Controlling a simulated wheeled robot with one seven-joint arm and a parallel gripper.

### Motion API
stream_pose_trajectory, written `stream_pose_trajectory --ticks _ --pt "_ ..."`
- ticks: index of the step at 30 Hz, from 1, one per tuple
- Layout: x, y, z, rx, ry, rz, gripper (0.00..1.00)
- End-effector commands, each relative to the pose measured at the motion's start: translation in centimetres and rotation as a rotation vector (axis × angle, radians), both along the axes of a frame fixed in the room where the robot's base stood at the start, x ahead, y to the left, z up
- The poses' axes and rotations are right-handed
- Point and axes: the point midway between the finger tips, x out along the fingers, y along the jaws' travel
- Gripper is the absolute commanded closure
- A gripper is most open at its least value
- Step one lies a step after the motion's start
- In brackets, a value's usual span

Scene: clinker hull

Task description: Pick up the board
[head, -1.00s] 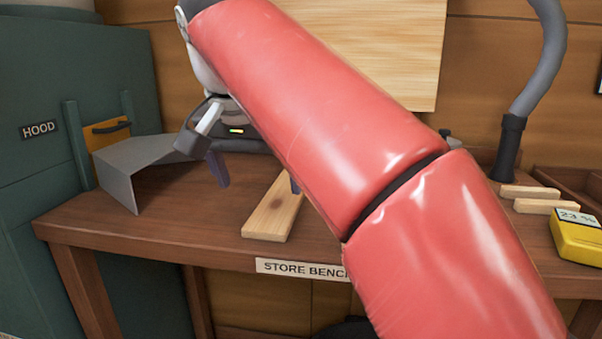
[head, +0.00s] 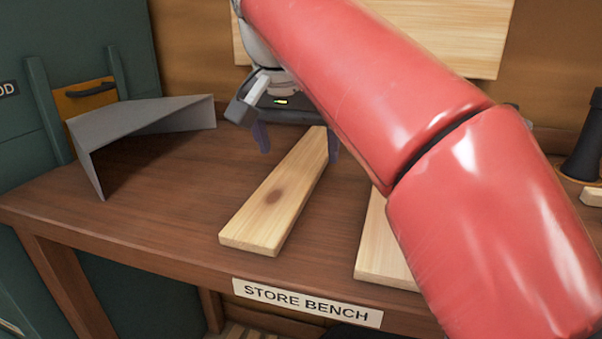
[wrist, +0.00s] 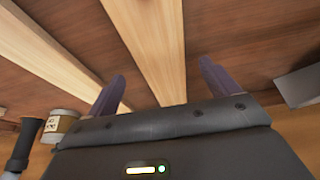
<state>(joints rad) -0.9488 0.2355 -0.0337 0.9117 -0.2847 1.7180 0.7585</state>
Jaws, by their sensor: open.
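My gripper (head: 298,146) is open at the far end of this board, with one dark finger to each side. In the wrist view the board (wrist: 150,45) runs between the two fingertips (wrist: 163,75), and the jaws do not touch it. How high the fingertips are above the bench is hard to tell. A second pale board (head: 384,250) lies to the right, partly hidden behind my red arm; it also shows in the wrist view (wrist: 50,45).
A bent grey metal sheet (head: 140,125) stands on the bench at the left. A large pale panel (head: 450,35) is at the back wall. A dark hose fitting (head: 585,150) stands at the right. In the wrist view a labelled tin (wrist: 60,126) is at the lower left.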

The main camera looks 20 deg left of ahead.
Motion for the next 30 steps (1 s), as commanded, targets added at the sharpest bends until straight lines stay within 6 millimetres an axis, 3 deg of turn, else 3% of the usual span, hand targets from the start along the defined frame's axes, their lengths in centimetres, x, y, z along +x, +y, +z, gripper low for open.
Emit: stream_pose_trajectory --ticks 1,5,13,25,30 --pt "0.3 0.2 -1.2 -0.002 0.002 0.0 0.13" --pt "1.0 0.2 -2.8 -0.002 0.002 -0.001 0.13" --pt "1.2 0.2 -2.9 0.0 0.001 0.0 0.14" --pt "1.1 0.2 -2.9 0.0 0.001 0.0 0.66" --pt "1.1 0.2 -2.9 0.0 0.0 0.0 0.67"
